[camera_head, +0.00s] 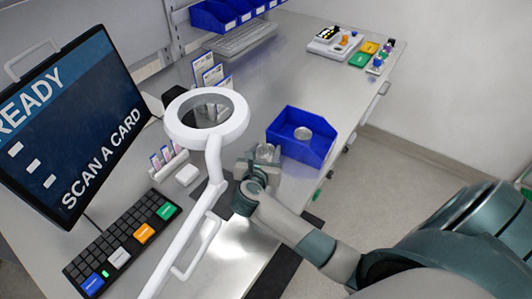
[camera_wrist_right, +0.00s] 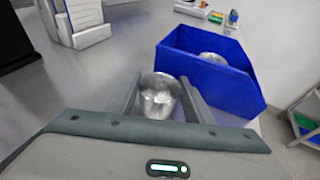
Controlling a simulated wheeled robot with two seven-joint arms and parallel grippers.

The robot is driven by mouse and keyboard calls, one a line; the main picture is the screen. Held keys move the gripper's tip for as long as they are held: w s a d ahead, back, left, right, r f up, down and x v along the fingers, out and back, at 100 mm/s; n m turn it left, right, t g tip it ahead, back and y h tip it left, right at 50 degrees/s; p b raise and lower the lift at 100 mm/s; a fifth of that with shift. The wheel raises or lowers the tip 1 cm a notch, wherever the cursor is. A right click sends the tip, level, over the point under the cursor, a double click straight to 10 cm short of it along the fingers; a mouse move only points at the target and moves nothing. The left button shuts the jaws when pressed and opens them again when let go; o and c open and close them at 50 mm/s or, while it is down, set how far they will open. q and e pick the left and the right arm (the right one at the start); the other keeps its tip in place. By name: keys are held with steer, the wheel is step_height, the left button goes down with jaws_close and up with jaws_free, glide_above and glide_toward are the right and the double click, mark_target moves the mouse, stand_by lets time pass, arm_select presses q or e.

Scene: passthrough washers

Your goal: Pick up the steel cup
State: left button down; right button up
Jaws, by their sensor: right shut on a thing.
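The steel cup (camera_wrist_right: 158,97) is a shiny, open-topped metal cup. In the wrist view it sits upright between the two fingers of my right gripper (camera_wrist_right: 163,101), which is shut on it. In the head view the right gripper (camera_head: 262,160) is over the bench, just left of the blue bin, and the cup is mostly hidden by it. I cannot tell whether the cup's base touches the bench. My left gripper is not in view.
A blue bin (camera_head: 287,146) holding a round metal piece (camera_head: 303,133) stands close beside the gripper. A white ring lamp on an arm (camera_head: 174,123), a screen (camera_head: 75,125) and a keyboard (camera_head: 121,243) are to the left.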

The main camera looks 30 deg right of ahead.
steer(key=shift+r, duration=0.5)
steer(key=r, duration=0.1)
steer(key=r+b, duration=0.2)
steer(key=shift+s+d, duration=0.25)
steer(key=shift+s, duration=0.05)
steer(key=s+d+r+b, duration=0.2)
steer(key=s+d+r, duration=0.5)
steer(key=s, duration=0.1)
steer(key=shift+s+b, duration=0.15)
steer(key=shift+b, duration=0.25)
steer(key=shift+f, duration=0.1)
